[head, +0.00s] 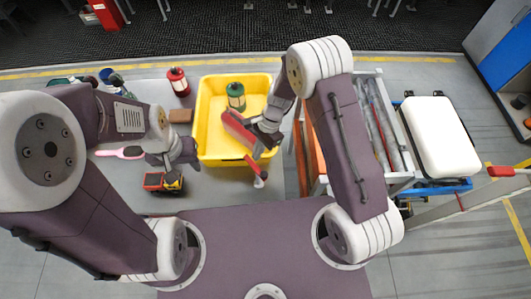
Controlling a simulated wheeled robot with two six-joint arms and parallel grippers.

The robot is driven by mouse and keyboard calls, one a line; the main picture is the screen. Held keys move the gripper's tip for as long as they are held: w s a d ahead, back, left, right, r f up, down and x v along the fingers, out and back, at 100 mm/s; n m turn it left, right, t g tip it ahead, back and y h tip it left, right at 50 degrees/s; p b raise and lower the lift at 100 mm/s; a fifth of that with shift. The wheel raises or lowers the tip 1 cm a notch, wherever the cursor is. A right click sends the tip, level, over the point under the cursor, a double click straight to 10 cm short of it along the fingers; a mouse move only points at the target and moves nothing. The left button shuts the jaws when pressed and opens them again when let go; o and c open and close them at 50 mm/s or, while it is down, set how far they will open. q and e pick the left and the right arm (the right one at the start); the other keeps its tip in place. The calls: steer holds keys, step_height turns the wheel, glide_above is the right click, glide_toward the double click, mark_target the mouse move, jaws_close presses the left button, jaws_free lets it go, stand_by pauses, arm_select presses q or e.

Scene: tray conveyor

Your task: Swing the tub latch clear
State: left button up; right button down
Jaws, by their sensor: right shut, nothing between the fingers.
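The yellow tub (207,152) stands on the grey table in front of me, open at the top. A red lever-like piece (254,168) sits at the tub's near right edge, probably the latch; its exact position against the rim is too small to tell. My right gripper (259,150) is shut and empty, over the tub's right part, just above that lever. My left gripper (177,180) is left of the tub, above the table; its fingers are too unclear to tell open from shut.
In the tub are a green lantern (236,97) and a red object (237,128), partly hidden by my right arm. Left of it are a red lantern (178,82), a brown block (180,116), a pink brush-like item (121,152) and a toy truck (153,181). A white-topped cart (438,135) stands right.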

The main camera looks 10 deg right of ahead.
steer(key=a+n, duration=0.1)
steer(key=n, duration=0.1)
steer(key=n+g+h, duration=0.1)
steer(key=a+n, duration=0.1)
steer(key=n, duration=0.1)
steer(key=shift+s+a+f+n+h, duration=0.1)
steer(key=shift+s+a+n+h, duration=0.1)
steer(key=shift+a+n+h, duration=0.15)
steer(key=shift+s+a+n+g+h+b, duration=0.2)
steer(key=shift+s+a+n+h, duration=0.1)
steer(key=shift+n, duration=0.5)
steer(key=shift+s+a+n+g+h+b, duration=0.1)
steer(key=shift+s+a+n+h+b, duration=0.15)
steer(key=shift+n, duration=0.6)
steer(key=shift+s+a+n+g+h+b, duration=0.15)
steer(key=shift+a+n+h, duration=0.2)
steer(key=shift+n, duration=0.45)
steer(key=b+v, duration=0.2)
steer(key=v, duration=0.7)
steer(key=shift+b, duration=0.3)
